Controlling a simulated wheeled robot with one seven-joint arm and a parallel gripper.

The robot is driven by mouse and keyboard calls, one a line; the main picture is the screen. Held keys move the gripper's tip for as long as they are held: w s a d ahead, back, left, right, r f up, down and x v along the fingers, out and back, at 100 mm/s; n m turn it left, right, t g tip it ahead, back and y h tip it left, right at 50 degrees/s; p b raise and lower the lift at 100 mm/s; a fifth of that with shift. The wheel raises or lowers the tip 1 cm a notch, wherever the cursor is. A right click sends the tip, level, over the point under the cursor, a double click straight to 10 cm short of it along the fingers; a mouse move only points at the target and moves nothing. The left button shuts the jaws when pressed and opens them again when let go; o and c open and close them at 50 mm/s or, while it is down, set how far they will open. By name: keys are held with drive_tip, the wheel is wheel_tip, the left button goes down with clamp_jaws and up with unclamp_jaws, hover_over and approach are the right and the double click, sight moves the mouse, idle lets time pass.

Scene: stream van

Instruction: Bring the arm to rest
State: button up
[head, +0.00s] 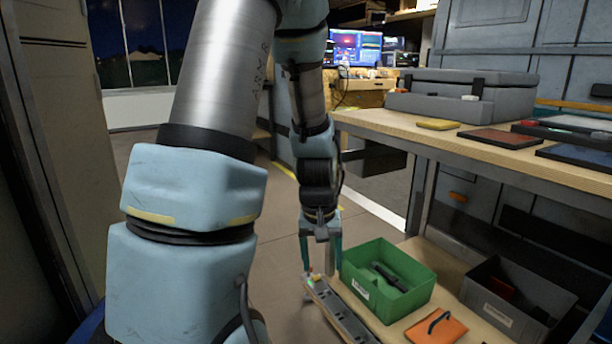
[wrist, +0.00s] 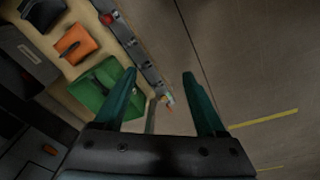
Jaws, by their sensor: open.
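My light-blue arm reaches forward and down across the head view. My gripper (head: 321,268) points down at the end of it, by the near-left edge of the low wooden shelf. In the wrist view its two teal fingers (wrist: 160,75) are spread apart, with nothing held between them. The end of a long grey strip (head: 342,312) lies close to the fingertips. The strip also shows in the wrist view (wrist: 134,48), with a red button on it. A small pale and orange piece (wrist: 168,100) shows at its end. I cannot tell whether a finger touches it.
A green bin (head: 408,263) with dark items stands right of my gripper. A wooden workbench (head: 470,150) with a grey case (head: 462,95) stands above. Open floor lies left.

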drive_tip(key=s+a+r, duration=0.6)
drive_tip(key=a+r, duration=0.1)
drive_tip(key=a, duration=0.4)
wheel_tip(320, 180, up, 35)
drive_tip(key=p, duration=3.5)
drive_tip(key=shift+w+d+y+p, duration=0.3)
